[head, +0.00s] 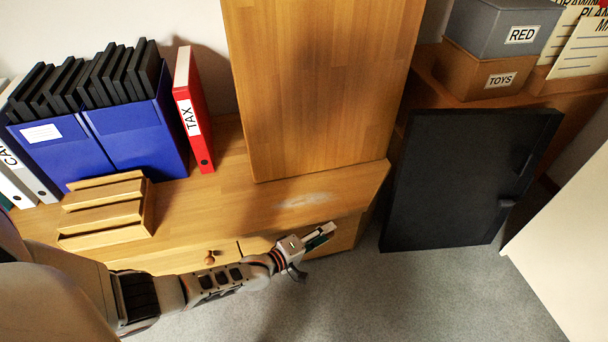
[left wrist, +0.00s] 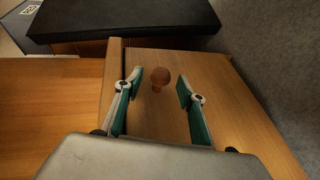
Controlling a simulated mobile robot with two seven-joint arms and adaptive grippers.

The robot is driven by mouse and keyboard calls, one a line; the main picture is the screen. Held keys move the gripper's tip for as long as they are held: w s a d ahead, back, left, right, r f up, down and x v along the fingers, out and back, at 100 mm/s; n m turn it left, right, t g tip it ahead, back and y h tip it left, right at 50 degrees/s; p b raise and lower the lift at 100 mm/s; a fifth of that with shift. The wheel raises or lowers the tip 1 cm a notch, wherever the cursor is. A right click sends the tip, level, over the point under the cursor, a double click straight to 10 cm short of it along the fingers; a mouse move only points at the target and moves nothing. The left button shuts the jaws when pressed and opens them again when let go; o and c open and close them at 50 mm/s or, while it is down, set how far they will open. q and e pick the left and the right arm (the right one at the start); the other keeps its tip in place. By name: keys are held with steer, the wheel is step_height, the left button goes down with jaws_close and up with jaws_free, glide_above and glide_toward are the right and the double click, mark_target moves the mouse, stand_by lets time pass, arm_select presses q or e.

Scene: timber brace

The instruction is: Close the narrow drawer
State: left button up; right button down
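The narrow drawer (head: 344,234) is in the front of the wooden desk, toward its right end in the head view. My left gripper (head: 322,236) is in front of it and hides part of it there. In the left wrist view, a wooden front (left wrist: 215,90) with a round brown knob (left wrist: 160,75) faces the gripper. The two green-padded fingers are spread apart, with the knob showing between their tips. No contact with the knob can be made out. How far the drawer stands out is hard to tell. My right gripper is not in view.
Another drawer front with a round knob (head: 209,258) is to the left, partly behind my left arm. A black cabinet (head: 455,180) stands right of the desk. A wooden panel (head: 315,80), red binder (head: 193,115) and blue boxes (head: 135,135) are on the desk. Grey carpet (head: 400,300) in front is clear.

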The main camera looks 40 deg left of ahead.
arm_select(q)
steer(key=v, duration=1)
stand_by(0.3)
